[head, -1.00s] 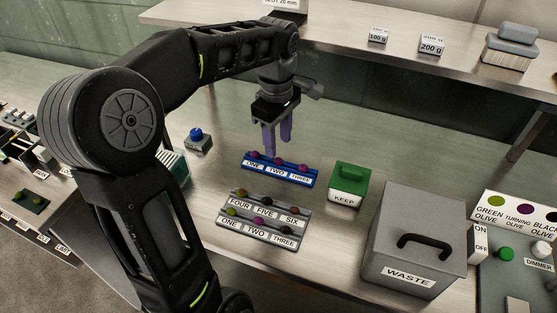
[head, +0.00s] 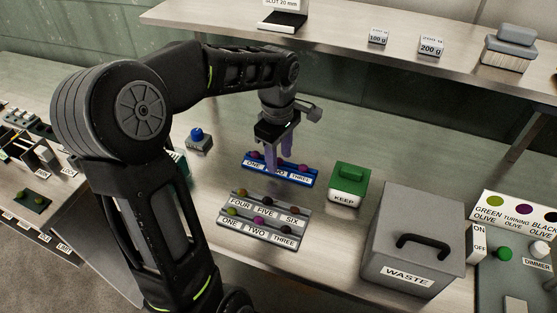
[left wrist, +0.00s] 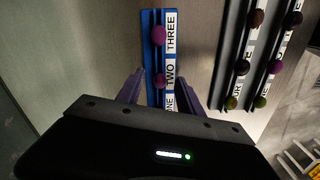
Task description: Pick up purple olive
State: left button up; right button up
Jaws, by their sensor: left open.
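The blue rack (head: 252,168), with slots labelled ONE, TWO and THREE, holds purple olives. The olive at ONE (head: 256,156) and the olive at THREE (head: 304,168) show in the head view; the one at TWO is hidden behind my fingers. In the left wrist view, the TWO olive (left wrist: 159,80) sits between my fingertips and the THREE olive (left wrist: 159,36) lies beyond them. My left gripper (head: 281,158) is open, pointing down over the middle of the blue rack. Another purple olive (head: 258,220) sits at TWO in the grey rack's front row. My right gripper is not in view.
The grey two-row rack (head: 268,234) holds several green and dark olives in front of the blue rack. A blue button (head: 196,135) is at the left.

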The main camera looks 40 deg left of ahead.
aim_at(279, 159)
pick_arm(q)
jog(key=shift+c, duration=0.2)
jog(key=c, duration=0.8)
jog(key=shift+c, duration=0.2)
notch_tip(279, 159, up, 10)
dwell(0.4)
dwell(0.5)
